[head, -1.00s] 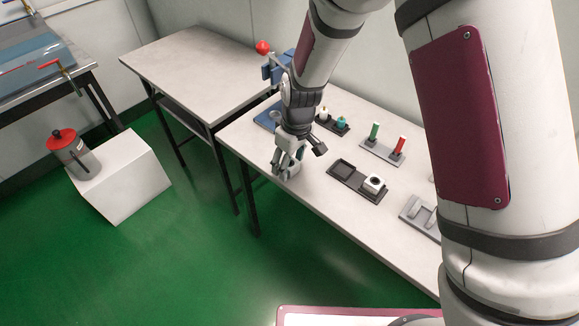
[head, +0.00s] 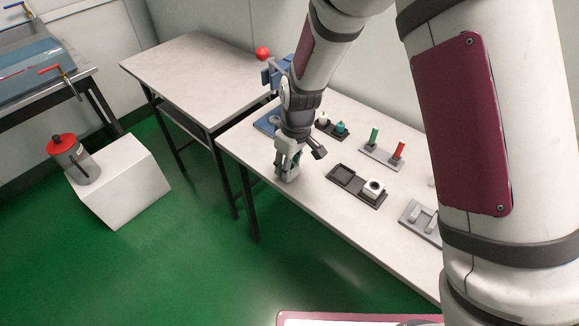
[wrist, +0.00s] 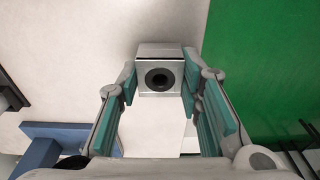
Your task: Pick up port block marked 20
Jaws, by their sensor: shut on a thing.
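A pale grey port block (wrist: 160,78) with a round dark hole in its top sits between the fingertips of my gripper (wrist: 160,88) in the wrist view. The teal finger pads are shut on its two sides. No number can be read on it. In the head view my gripper (head: 288,166) points down at the front left edge of the white table, and its fingers mostly hide the block. The tray's left place is empty.
A grey rack with a green and a red cylinder (head: 398,150) stands behind the tray. A grey fixture (head: 420,220) lies to the right. A blue stand (head: 268,122) and a small dark tray (head: 332,128) are behind my gripper. The table's front edge is close.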

